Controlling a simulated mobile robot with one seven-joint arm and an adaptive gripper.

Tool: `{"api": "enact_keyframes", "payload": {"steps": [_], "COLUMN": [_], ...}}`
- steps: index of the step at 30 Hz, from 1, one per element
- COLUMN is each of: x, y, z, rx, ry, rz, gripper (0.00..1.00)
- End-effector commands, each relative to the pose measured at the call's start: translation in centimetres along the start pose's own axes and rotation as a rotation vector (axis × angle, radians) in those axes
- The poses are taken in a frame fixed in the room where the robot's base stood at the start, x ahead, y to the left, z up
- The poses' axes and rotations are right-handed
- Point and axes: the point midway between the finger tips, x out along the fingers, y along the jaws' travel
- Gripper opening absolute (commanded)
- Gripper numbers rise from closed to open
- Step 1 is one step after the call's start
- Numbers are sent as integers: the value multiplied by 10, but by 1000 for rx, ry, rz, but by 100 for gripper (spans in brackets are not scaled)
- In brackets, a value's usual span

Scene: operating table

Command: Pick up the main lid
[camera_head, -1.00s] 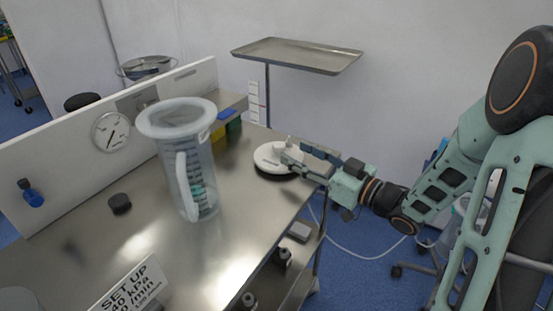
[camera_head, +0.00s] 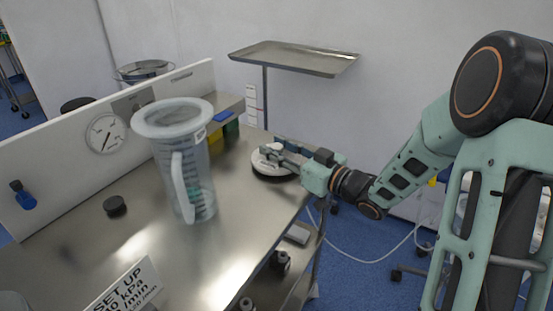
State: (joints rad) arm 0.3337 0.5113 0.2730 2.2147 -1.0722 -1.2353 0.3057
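The main lid (camera_head: 268,163) is a round white disc with a dark underside or base, lying on the far right part of the steel table. My gripper (camera_head: 276,153) reaches over it from the right, its fingers at the raised middle of the lid. The fingers overlap the lid's top in this view. I cannot tell whether they are closed on its knob. A clear graduated canister (camera_head: 205,170) with a wide pale rim and a handle stands upright on the table, left of the lid.
A small black cap (camera_head: 115,206) lies on the table (camera_head: 135,240) at the left. A sign (camera_head: 125,292) stands at the front. A gauge (camera_head: 104,133) and a blue bottle (camera_head: 22,195) are on the back panel. A raised metal tray (camera_head: 295,58) stands behind the table.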

Motion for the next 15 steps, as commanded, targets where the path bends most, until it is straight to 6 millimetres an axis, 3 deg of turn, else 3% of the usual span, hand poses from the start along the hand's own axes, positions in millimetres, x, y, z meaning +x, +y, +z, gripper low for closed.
{"api": "enact_keyframes", "payload": {"steps": [1, 7, 15], "x": [0, 0, 0], "y": [0, 0, 0], "z": [0, 0, -1], "rx": [0, 0, 0], "ry": [0, 0, 0], "rz": [0, 0, 0], "gripper": [24, 2, 0]}}
